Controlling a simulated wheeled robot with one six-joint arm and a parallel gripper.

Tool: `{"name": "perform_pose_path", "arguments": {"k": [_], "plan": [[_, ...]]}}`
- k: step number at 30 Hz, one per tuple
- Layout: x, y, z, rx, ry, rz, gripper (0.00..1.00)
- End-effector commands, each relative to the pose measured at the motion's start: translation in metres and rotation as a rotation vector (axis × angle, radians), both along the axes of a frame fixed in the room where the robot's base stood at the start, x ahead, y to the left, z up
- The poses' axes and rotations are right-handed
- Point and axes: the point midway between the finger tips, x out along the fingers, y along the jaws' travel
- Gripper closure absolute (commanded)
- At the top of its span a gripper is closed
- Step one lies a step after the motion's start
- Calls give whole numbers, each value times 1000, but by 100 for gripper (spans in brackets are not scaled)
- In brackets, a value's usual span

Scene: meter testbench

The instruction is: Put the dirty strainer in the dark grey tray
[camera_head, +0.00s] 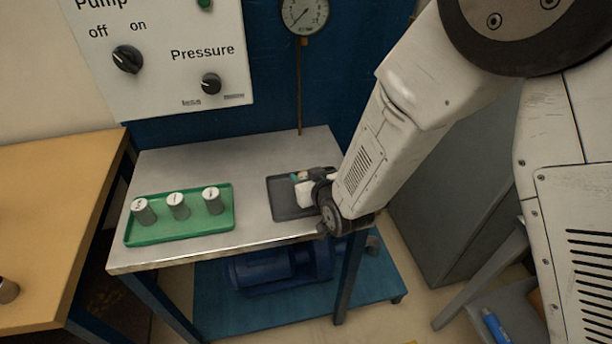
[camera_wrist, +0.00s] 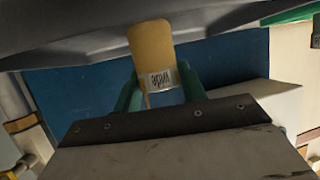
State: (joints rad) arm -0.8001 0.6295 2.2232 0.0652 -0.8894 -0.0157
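My gripper (camera_head: 300,180) is over the dark grey tray (camera_head: 284,207) on the metal bench in the head view. In the wrist view, its green fingers (camera_wrist: 160,75) are on both sides of a yellowish cylindrical strainer (camera_wrist: 150,42) with a white label and appear shut on it. The label's word is too small to read surely. The underside or rim of the dark grey tray (camera_wrist: 75,35) spans the top of the wrist view, and the strainer's far end overlaps it. I cannot tell whether the strainer touches the tray. My gripper hides most of the strainer in the head view.
A green tray (camera_head: 180,235) with three grey, white-topped cylinders (camera_head: 178,205) stands left on the bench (camera_head: 240,160). The pump panel (camera_head: 160,55) and a gauge (camera_head: 304,14) are behind. Bare bench lies between the trays. A wooden table (camera_head: 55,200) is at the left.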

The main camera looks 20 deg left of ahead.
Motion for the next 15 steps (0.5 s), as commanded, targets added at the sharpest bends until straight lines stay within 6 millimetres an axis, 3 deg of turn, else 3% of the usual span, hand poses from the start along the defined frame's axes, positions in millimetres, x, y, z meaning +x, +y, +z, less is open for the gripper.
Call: {"name": "perform_pose_path", "arguments": {"k": [11, 15], "plan": [[0, 1, 3, 1, 0, 1, 41], [-9, -8, 9, 1, 0, 1, 41]]}}
